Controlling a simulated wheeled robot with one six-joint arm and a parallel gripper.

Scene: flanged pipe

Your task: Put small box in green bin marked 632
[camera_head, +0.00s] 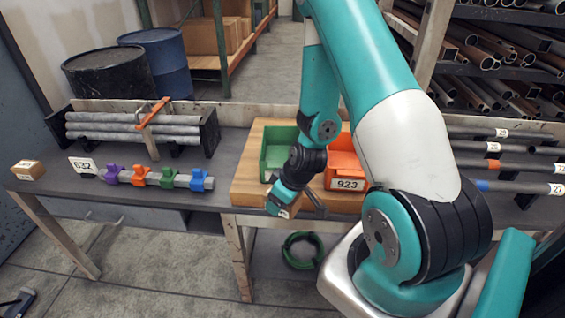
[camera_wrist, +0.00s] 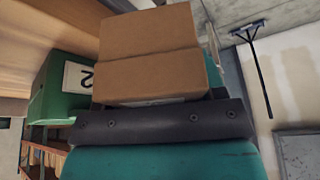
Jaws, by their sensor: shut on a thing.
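My gripper (camera_head: 293,207) is shut on a small brown cardboard box (camera_wrist: 150,72), which fills the upper middle of the wrist view. In the head view, only a small part of this box shows at the gripper, near the wooden board's front edge. The green bin (camera_head: 278,142) stands on the board just behind my gripper. My arm hides part of its front and its label. It also shows in the wrist view (camera_wrist: 50,97), left of the held box, with a partly hidden label ending in 2.
An orange bin (camera_head: 345,160) marked 923 stands right of the green bin. Another small box (camera_head: 28,170) and a 632 card (camera_head: 83,165) lie at the table's left. Coloured clamps (camera_head: 155,177) and a pipe rack (camera_head: 135,127) are nearby. Labelled pipes (camera_head: 500,164) lie at right.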

